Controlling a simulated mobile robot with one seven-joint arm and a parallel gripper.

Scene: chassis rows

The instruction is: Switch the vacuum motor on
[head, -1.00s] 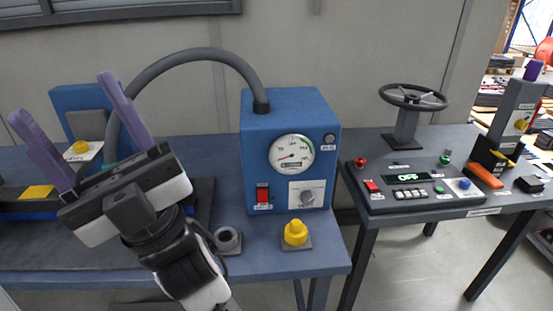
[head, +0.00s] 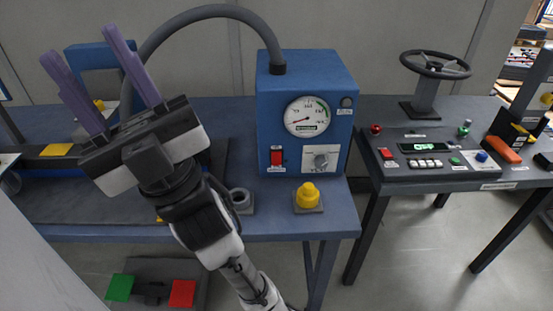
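The blue vacuum unit (head: 330,80) stands on the blue-grey bench, with a round dial gauge (head: 307,117) on its front. A red rocker switch (head: 277,158) sits low on the left of its front face, above a small white label. A grey knob (head: 321,161) on a white plate is to its right. A grey hose (head: 205,14) arches from the top of the unit to the left. My gripper (head: 103,77), with two purple fingers spread apart, is left of the unit. It is open and empty, away from the switch.
A yellow knob (head: 308,196) and a grey ring socket (head: 241,200) are on the bench front. A second table at right holds a control panel (head: 425,155) and handwheel (head: 435,65). Green (head: 120,288) and red (head: 182,293) pedals are on the floor. A blue frame is behind my gripper.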

